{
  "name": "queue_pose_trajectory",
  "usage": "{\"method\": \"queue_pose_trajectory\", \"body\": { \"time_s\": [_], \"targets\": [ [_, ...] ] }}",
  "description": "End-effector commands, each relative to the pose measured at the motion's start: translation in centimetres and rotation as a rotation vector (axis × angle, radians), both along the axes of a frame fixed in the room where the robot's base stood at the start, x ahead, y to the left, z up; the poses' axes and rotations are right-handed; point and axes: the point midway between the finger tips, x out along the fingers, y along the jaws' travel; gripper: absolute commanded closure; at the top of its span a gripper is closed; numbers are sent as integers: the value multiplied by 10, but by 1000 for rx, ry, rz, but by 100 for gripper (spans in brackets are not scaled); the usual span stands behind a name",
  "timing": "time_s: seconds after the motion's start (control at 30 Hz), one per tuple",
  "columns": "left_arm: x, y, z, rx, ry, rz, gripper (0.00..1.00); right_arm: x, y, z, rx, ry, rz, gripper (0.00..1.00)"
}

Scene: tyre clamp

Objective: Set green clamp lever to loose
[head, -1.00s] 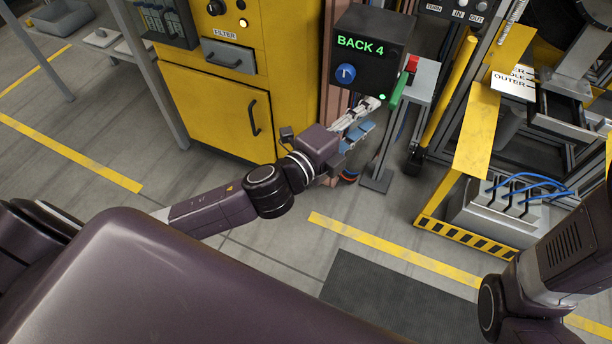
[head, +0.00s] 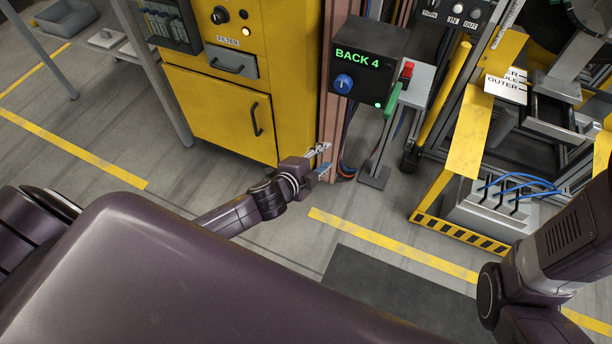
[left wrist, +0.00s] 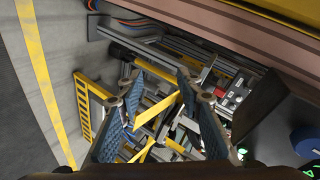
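The green clamp lever (head: 394,99) is in the head view, on the side of a small grey stand (head: 412,92) below a red block (head: 407,69). It slants, its upper end toward the red block. My left gripper (head: 325,161) is lower and left of the lever, apart from it, in front of the brown post. Its blue-padded fingers are spread and empty, as the left wrist view (left wrist: 160,95) also shows. I cannot make out the lever clearly in the left wrist view. My right gripper is out of view; only the right arm shows.
A black display box (head: 368,62) reading "BACK 4", with a blue knob, stands left of the lever. A yellow cabinet (head: 220,115) and brown post (head: 333,100) are farther left. A yellow-railed frame (head: 465,130) stands right. The floor in front is clear.

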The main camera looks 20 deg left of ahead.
Motion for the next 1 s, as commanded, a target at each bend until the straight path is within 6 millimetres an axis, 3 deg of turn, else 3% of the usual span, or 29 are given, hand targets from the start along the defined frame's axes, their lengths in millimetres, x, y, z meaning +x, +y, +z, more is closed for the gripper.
{"method": "queue_pose_trajectory", "body": {
  "time_s": [0.3, 0.5, 0.93, 1.0],
  "targets": [
    [-25, 22, -51, -71, 136, 98, 67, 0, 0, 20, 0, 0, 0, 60],
    [-37, 30, -71, -100, 186, 138, 67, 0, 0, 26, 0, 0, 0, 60],
    [-42, 33, -79, -110, 205, 152, 67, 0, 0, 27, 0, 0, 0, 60],
    [-42, 33, -79, -110, 205, 152, 74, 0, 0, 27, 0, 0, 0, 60]
  ]
}}
